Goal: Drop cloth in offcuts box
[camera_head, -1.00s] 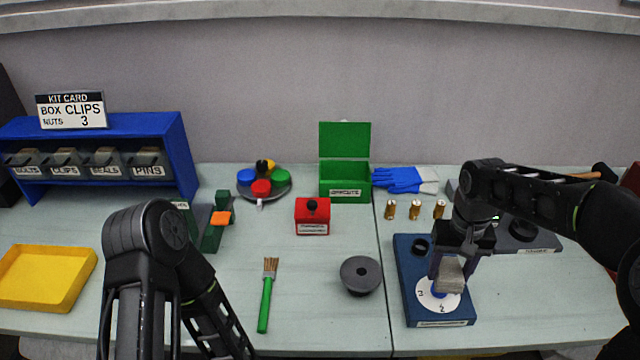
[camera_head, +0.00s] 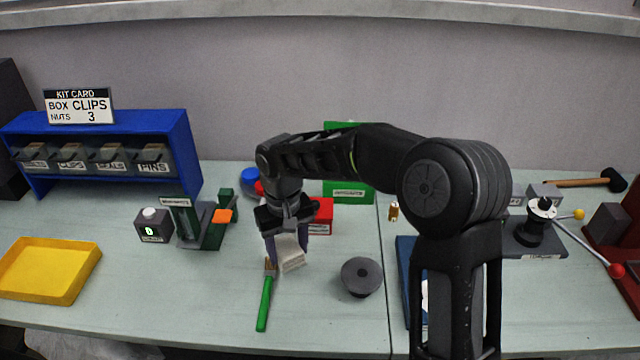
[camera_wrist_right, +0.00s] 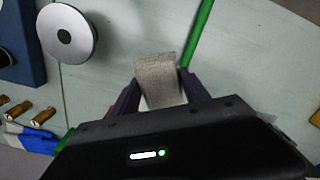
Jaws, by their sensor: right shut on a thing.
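My right gripper (camera_head: 288,250) is shut on a light grey-beige cloth (camera_head: 291,255), which hangs below the fingers above the table near the brush. The cloth also shows between the fingers in the right wrist view (camera_wrist_right: 158,80). The green offcuts box (camera_head: 348,192) stands at the back middle, behind and to the right of the gripper. My right arm crosses in front of it and hides most of its lid and inside. Its front label shows. My left gripper is not in view.
A green-handled brush (camera_head: 264,302) and a dark round spool (camera_head: 361,276) lie near the cloth. A red box (camera_head: 322,214) stands just behind the gripper, partly hidden. A yellow tray (camera_head: 48,270) is at the left. A blue bin rack (camera_head: 185,150) stands behind it.

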